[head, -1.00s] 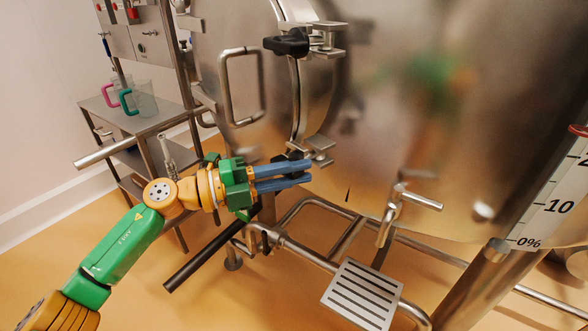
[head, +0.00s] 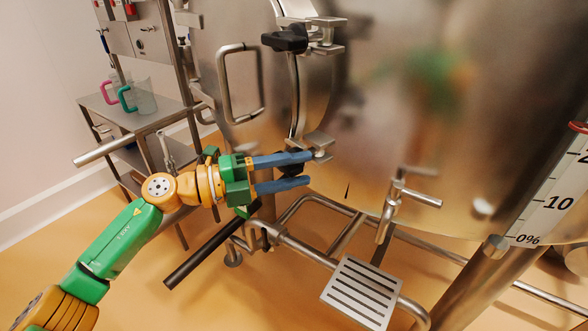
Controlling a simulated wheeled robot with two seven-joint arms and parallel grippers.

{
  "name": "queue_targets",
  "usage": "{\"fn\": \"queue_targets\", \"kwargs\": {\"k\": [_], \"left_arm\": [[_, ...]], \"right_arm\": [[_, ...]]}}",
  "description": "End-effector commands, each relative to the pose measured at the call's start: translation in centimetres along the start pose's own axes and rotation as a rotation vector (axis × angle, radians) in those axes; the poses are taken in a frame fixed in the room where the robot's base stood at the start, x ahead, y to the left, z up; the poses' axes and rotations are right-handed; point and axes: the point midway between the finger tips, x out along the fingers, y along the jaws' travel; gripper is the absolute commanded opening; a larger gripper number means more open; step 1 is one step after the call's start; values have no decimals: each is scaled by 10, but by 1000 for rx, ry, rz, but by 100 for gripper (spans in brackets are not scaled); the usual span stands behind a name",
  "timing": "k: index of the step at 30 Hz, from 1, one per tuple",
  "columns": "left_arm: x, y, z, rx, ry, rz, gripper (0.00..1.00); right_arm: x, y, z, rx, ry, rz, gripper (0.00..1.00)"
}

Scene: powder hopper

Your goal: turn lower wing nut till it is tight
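The lower wing nut (head: 291,168) is a dark knob at the lower clamp (head: 318,143) on the edge of the steel hopper door. It is largely hidden behind the blue fingers of my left gripper (head: 282,172). The fingers are spread apart, one above and one below the nut in the picture. I cannot tell whether either finger touches it. The upper wing nut (head: 287,40), black, sits at the upper clamp (head: 325,35), clear of the gripper. My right gripper is not in view.
The door has a steel loop handle (head: 241,85). Below run steel frame pipes (head: 300,250) and a slotted step plate (head: 362,292). A valve with a T-handle (head: 400,200) is at right. A cart (head: 135,115) with jugs stands at left.

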Motion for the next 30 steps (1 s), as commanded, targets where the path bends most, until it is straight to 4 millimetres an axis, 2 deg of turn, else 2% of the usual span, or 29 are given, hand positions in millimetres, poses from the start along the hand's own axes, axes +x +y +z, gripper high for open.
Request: {"fn": "queue_targets", "kwargs": {"k": [5,12,15,18,30], "left_arm": [[-4,2,0,-1,-1,0,50],[-52,6,1,1,-3,2,50],[-66,4,1,0,-3,1,50],[-71,2,0,-1,0,1,50],[-70,2,3,-16,-8,-11,50]], "right_arm": [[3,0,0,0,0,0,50],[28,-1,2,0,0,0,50],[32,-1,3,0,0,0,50],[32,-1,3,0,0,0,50],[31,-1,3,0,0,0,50]]}}
